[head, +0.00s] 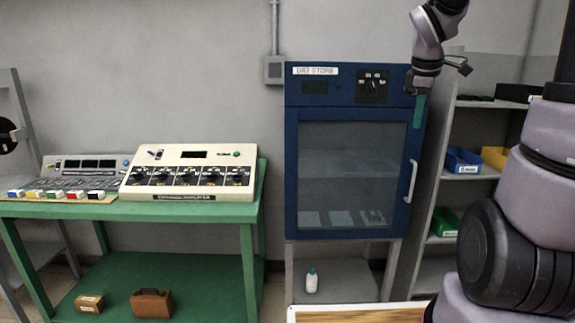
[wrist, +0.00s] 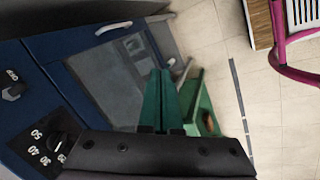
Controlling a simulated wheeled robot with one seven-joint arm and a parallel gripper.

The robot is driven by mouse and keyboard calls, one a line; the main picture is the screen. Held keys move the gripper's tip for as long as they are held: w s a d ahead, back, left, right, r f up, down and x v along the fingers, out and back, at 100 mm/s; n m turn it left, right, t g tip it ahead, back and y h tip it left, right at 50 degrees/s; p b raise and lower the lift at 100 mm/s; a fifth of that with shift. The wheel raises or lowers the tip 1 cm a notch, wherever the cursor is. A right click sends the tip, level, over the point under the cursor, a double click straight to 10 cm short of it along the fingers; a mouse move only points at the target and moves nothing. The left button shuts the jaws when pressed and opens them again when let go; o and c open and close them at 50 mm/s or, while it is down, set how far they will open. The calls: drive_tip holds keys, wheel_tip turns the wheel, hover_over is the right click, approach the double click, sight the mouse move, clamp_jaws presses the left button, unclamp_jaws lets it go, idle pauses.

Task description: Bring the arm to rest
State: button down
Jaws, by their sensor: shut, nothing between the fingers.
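My gripper (head: 418,108) is raised in the head view, with its green fingers pointing down in front of the upper right of the blue dry store cabinet (head: 294,170). In the wrist view my gripper (wrist: 160,78) shows two green fingers side by side, closed together with nothing between them. The cabinet's blue front (wrist: 45,50) and glass door also fill the left of the wrist view. The door looks closed in the head view. My arm comes in from the right and its upper part leaves the top of the head view.
A grey shelf unit (head: 470,213) with coloured bins stands right of the cabinet. A green bench (head: 225,209) with a cream dial box (head: 190,173) is at left. A wood-topped surface (head: 355,315) lies low in front. Pale floor (wrist: 215,50) shows in the wrist view.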

drive_tip(key=s+a+r+m+t+y, duration=0.1)
drive_tip(key=s+a+m, duration=0.3)
drive_tip(key=s+m, duration=0.4)
drive_tip(key=s+a+r+m+t+y, duration=0.2)
drive_tip(key=s+a+r+m, duration=0.2)
drive_tip(key=s+m, duration=0.3)
drive_tip(key=s, duration=0.2)
drive_tip(key=shift+s+a+m+y, duration=0.3)
drive_tip(key=shift+a+m+y, duration=0.1)
idle(0.6)
